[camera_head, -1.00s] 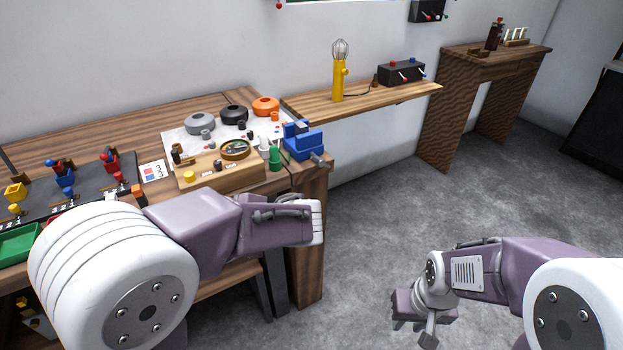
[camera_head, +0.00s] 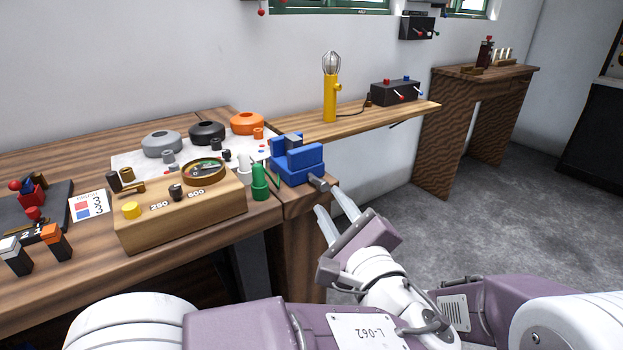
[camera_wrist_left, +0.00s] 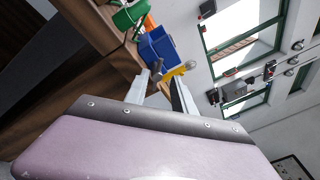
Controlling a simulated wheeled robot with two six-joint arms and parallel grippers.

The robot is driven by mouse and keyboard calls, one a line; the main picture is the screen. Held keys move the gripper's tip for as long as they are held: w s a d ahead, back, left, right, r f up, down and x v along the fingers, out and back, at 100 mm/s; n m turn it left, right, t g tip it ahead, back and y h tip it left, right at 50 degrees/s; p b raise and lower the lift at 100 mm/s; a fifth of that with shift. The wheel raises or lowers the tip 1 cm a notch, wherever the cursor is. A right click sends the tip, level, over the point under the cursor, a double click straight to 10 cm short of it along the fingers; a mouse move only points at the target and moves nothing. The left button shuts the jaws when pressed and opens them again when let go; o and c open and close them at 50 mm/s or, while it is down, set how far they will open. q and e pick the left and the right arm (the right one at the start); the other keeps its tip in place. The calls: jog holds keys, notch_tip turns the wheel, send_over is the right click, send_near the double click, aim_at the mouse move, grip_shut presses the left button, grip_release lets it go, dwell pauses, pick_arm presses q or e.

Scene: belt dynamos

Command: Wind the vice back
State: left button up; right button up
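The blue vice (camera_head: 297,160) sits at the right end of the wooden bench, with a grey screw end (camera_head: 318,183) sticking out toward the front right. My left gripper (camera_head: 334,204) is open and empty, its two pale fingers pointing up toward the screw end from just below and right of it. In the left wrist view the vice (camera_wrist_left: 158,44) shows just beyond the open left fingers (camera_wrist_left: 159,88). I cannot tell whether a finger touches it. Only part of my right arm shows at the lower right; its gripper is hidden.
Left of the vice stand a green cylinder (camera_head: 260,182) and a wooden box with knobs (camera_head: 180,220). Grey, black and orange round parts lie behind. A shelf (camera_head: 365,122) holds a yellow lamp (camera_head: 330,104) and a black switch box (camera_head: 396,93). Open floor lies to the right.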

aim_at(316, 184)
pick_arm(q)
jog(key=b+x, duration=0.2)
jog(key=x, duration=0.5)
jog(key=shift+w+a+f, duration=0.1)
jog(key=shift+w+a, duration=0.1)
jog(key=shift+w, duration=0.15)
jog(key=shift+w+a, duration=0.15)
jog(key=shift+w, duration=0.35)
grip_shut()
